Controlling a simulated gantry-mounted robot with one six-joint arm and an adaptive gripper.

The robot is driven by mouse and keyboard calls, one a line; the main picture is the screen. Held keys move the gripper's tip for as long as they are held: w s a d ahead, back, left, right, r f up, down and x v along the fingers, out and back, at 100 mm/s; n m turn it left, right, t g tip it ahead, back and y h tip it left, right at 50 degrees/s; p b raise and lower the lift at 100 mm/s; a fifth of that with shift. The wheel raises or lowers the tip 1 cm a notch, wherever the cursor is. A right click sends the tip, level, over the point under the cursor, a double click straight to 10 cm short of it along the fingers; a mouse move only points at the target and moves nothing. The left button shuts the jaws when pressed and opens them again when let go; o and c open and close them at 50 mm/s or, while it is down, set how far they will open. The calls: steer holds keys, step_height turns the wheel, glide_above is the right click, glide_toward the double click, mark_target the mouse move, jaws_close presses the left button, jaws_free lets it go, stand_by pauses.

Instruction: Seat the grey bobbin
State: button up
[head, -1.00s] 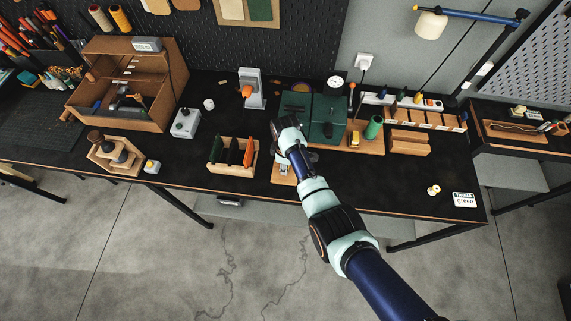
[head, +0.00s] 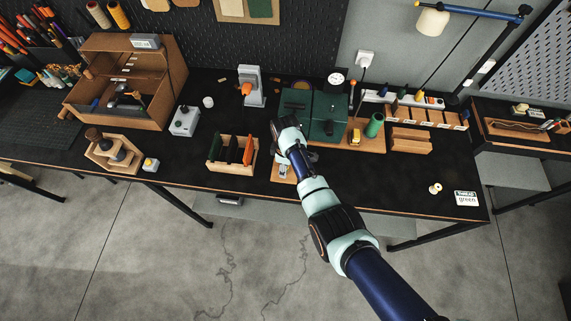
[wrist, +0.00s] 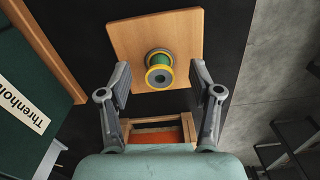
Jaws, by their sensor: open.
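In the wrist view a spool-shaped bobbin (wrist: 159,67) with yellow rims, green between them and a grey hub stands on a square wooden board (wrist: 127,40). A small greyish piece (head: 284,171) shows on that board (head: 277,178) in the head view, partly behind my arm. I cannot make out a plainly grey bobbin elsewhere. My gripper (wrist: 161,75) is open, with one finger on each side of the bobbin in the picture. I see no finger touching it, and the height gap is hard to judge. In the head view my gripper's fingertips are hidden.

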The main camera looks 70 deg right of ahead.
step_height(320, 180, up, 12)
stand_by(0.4)
stand_by(0.6)
steer(key=w+a+r+t+h, duration=0.1)
steer(key=w+a+r+t, duration=0.25)
steer(key=a, duration=0.55)
steer(key=w+a+r+t+h, duration=0.15)
steer(key=w+a+r, duration=0.3)
steer(key=a, duration=0.45)
steer(key=w+a+r+t, duration=0.3)
steer(key=w+a, duration=0.2)
steer(key=a, duration=0.3)
steer(key=s+a+r+m+t+y, duration=0.1)
steer(key=s+a+r+t, duration=0.1)
steer(key=a+r, duration=0.35)
steer(key=s+a+r+t+y, duration=0.1)
steer(key=s+a+r+t, duration=0.15)
steer(key=a, duration=0.55)
step_height(320, 180, up, 15)
steer(key=a+p, duration=0.1)
steer(key=p, duration=1.2)
steer(key=shift+f+m, duration=0.2)
steer(key=shift+m, duration=0.1)
